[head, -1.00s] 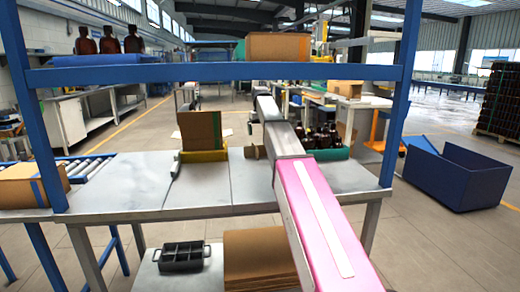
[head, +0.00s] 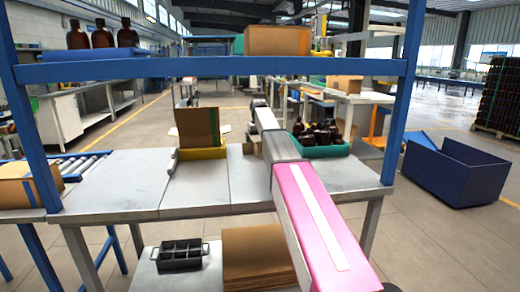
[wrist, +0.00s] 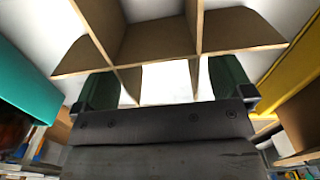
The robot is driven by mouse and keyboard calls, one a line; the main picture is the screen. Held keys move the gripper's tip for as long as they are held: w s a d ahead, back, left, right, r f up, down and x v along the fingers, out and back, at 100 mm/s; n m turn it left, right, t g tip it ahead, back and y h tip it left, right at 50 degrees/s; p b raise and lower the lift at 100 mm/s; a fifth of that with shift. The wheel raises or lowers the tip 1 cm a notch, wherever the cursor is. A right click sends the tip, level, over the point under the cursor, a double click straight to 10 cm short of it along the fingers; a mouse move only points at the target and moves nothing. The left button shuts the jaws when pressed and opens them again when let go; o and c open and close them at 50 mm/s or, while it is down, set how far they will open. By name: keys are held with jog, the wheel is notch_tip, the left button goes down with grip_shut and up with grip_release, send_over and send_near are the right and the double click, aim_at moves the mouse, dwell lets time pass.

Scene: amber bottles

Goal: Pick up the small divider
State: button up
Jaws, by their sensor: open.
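The small divider (wrist: 160,40) is brown cardboard with crossing thin walls. In the wrist view it fills the top middle, just beyond my fingers. My gripper (wrist: 164,88) is open, with one dark green finger on each side. Part of a thin divider wall shows between the fingers, and I cannot tell whether they touch it. In the head view my pink and grey arm reaches over the bench and hides the divider; the fingers cannot be made out there.
A yellow tray (head: 216,153) with upright cardboard stands left of my arm. A teal bin (head: 330,151) of dark bottles stands to its right. A blue shelf beam (head: 150,72) crosses above the bench. The bench's left part (head: 110,185) is clear.

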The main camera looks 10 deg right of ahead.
notch_tip(320, 180, down, 3)
jog(key=shift+r, duration=0.15)
jog(key=c, duration=1)
jog(key=shift+r, duration=0.15)
